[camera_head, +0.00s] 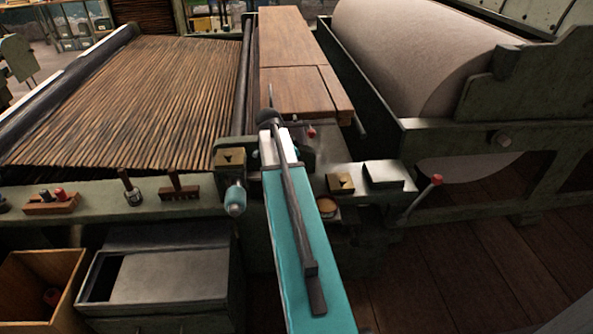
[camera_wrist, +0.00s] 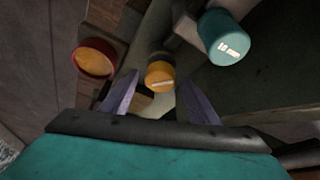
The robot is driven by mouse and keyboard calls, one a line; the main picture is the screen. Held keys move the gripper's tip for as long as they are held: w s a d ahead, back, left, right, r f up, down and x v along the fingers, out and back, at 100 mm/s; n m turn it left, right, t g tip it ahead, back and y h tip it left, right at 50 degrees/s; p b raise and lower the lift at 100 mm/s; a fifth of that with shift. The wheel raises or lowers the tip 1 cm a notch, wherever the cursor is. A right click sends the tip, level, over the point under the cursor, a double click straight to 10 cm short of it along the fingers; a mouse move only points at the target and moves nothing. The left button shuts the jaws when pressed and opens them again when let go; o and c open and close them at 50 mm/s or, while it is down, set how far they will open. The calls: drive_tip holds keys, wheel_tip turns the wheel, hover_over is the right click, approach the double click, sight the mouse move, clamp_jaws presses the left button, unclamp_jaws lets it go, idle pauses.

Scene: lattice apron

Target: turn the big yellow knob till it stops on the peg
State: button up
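A yellow knob (camera_wrist: 160,76) with a pale mark on its face shows in the wrist view, between and apparently beyond my fingertips. My gripper (camera_wrist: 160,84) is open. Its two purple-grey fingers stand apart on either side of the knob, with a gap at each side. Depth to the knob is hard to judge. In the head view my teal arm reaches to the machine's front, and the yellow knob and my fingers cannot be made out there. I cannot make out the peg in either view.
A teal knob (camera_wrist: 228,38) is close at the upper right in the wrist view; it also shows in the head view (camera_head: 235,200). A red-rimmed round dish (camera_wrist: 95,58) is at the left. A red-tipped lever (camera_head: 436,180) stands right of my arm.

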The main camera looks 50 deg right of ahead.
drive_tip(key=shift+r, duration=0.1)
drive_tip(key=b+v, duration=0.1)
drive_tip(key=v, duration=1.2)
drive_tip(key=shift+a+r, duration=0.15)
drive_tip(key=shift+r, duration=0.1)
idle(0.7)
